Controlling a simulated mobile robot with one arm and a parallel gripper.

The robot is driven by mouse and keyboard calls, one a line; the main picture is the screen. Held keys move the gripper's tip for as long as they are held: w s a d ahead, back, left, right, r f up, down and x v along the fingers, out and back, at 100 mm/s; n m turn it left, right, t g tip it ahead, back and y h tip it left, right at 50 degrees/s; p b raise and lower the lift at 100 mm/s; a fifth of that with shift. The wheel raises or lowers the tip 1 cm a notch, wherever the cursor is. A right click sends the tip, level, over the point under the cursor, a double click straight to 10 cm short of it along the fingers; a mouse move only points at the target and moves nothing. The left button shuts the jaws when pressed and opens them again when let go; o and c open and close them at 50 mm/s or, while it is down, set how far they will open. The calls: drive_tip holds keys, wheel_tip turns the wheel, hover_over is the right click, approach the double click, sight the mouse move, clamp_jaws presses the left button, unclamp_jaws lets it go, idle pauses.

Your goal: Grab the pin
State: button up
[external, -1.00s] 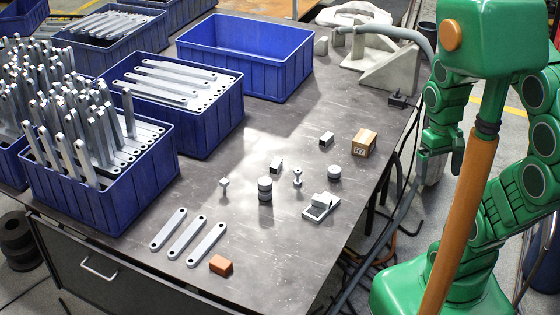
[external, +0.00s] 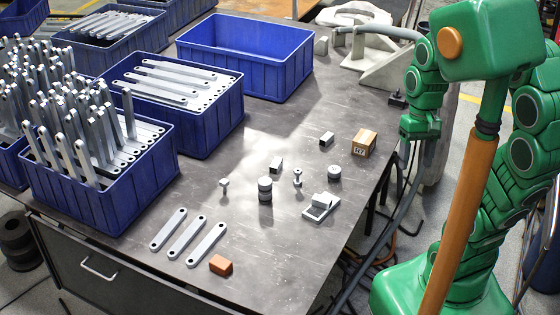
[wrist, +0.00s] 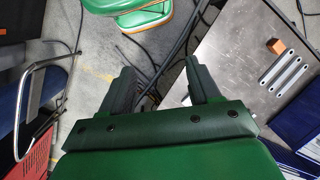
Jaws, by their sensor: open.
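Two small grey metal pieces stand on the table in the external view and could be the pin: a bolt-like one with a wider head (external: 297,178) right of centre, and a shorter one (external: 224,183) further left. I cannot tell which is the pin. Neither can be made out in the wrist view. My gripper (wrist: 160,88) is open, with its two dark fingers spread and nothing between them. In the external view it is off the table's right edge, well apart from both pieces.
The table (external: 262,270) also holds a dark cylinder (external: 265,190), a grey device (external: 321,207), a cardboard box (external: 364,142), an orange block (external: 221,265) and flat bars (external: 187,238). Blue crates, one an empty crate (external: 285,75), line the left and back. The front right is clear.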

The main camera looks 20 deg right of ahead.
drive_tip(key=w+a+f+m+g+y, duration=0.1)
drive_tip(key=w+a+f+m+y, duration=0.15)
drive_tip(key=w+a, duration=0.6)
drive_tip(key=w+a+f+m+y, duration=0.2)
drive_tip(key=w+a+f, duration=0.25)
drive_tip(key=w, duration=0.75)
drive_tip(key=w+a+f+m+g+y, duration=0.1)
drive_tip(key=w+a+f+m+y, duration=0.1)
drive_tip(key=w+a, duration=0.7)
drive_tip(key=w+a+f+m+y, duration=0.3)
drive_tip(key=w+a+f+m, duration=0.15)
drive_tip(key=w+f, duration=0.85)
drive_tip(key=m+t+y, duration=0.1)
drive_tip(key=m+y, duration=0.1)
drive_tip(key=m, duration=0.1)
approach(224, 185)
drive_tip(key=f, duration=0.1)
drive_tip(key=a+f, duration=0.1)
drive_tip(key=shift+w+f, duration=0.35)
drive_tip(key=shift+y+x, duration=0.25)
drive_tip(key=shift+x, duration=1.05)
drive_tip(key=shift+w+x, duration=0.15)
drive_tip(key=shift+x, duration=1.25)
drive_tip(key=shift+w+x, duration=0.15)
drive_tip(key=shift+x, duration=1.2)
drive_tip(key=shift+a, duration=0.1)
drive_tip(key=shift+c, duration=0.4)
